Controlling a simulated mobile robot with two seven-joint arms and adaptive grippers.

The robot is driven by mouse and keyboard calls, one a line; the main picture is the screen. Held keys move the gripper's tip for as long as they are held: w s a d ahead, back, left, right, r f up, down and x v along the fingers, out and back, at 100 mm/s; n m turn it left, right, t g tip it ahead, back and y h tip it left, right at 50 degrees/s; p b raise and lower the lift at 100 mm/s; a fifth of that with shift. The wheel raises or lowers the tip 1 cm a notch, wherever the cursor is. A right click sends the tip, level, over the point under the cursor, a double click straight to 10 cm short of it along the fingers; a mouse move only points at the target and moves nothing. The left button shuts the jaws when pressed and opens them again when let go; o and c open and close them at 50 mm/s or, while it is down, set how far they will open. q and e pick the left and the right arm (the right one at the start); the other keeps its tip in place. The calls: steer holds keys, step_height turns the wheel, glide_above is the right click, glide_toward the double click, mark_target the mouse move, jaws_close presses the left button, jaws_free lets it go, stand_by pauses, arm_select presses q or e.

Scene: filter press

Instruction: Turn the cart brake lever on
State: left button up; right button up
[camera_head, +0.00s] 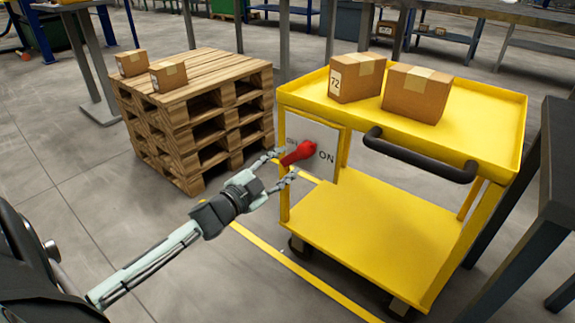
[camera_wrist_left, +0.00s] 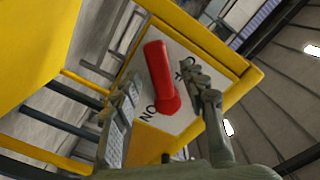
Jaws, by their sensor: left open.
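The red brake lever (camera_head: 297,154) sits on a white plate (camera_head: 328,142) on the near left end of the yellow cart (camera_head: 430,150). The lettering ON shows on the plate to the right of the lever; the other label is partly hidden. My left gripper (camera_head: 283,167) is open, with one finger on each side of the lever. In the left wrist view the lever (camera_wrist_left: 160,75) stands between the spread fingers (camera_wrist_left: 159,79). Whether a finger touches it, I cannot tell. One finger partly covers the lettering on the plate. My right gripper is not in view.
Two cardboard boxes (camera_head: 417,93) stand on the cart's top shelf, near a black handle (camera_head: 420,155). Stacked wooden pallets (camera_head: 195,115) with two small boxes stand close behind my left gripper. A dark table (camera_head: 558,165) is at the right edge. Floor at the left is clear.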

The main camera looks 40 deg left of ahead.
arm_select(q)
steer(key=shift+w, duration=0.75)
jaws_close()
